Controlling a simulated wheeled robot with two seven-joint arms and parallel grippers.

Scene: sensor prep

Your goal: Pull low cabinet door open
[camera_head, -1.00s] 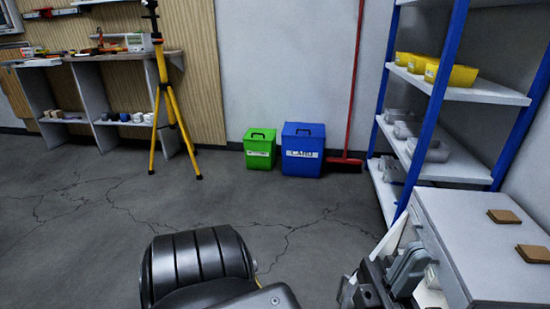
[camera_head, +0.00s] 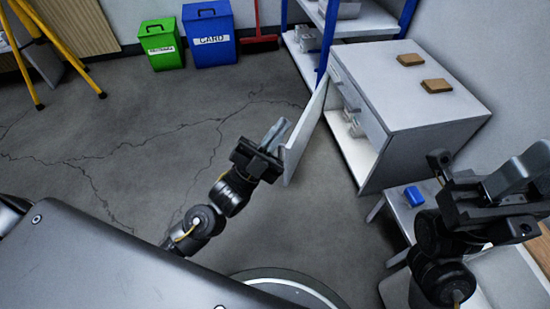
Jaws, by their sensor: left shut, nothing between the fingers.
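The low grey cabinet (camera_head: 408,92) stands at the right. Its white door (camera_head: 306,132) is swung out on the left side, and the white inside of the cabinet (camera_head: 350,150) shows, with small pale items in it. My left gripper (camera_head: 276,134) is shut and empty. It is beside the door's outer part, on its left face; I cannot tell whether it touches the door. My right gripper (camera_head: 518,176) is at the right edge, in front of the cabinet; its finger gap is not clear.
Two brown blocks (camera_head: 437,86) lie on the cabinet top. A blue block (camera_head: 414,196) sits on a low grey table in front of it. Green (camera_head: 162,45) and blue (camera_head: 210,35) bins stand by the wall. The cracked floor at left centre is clear.

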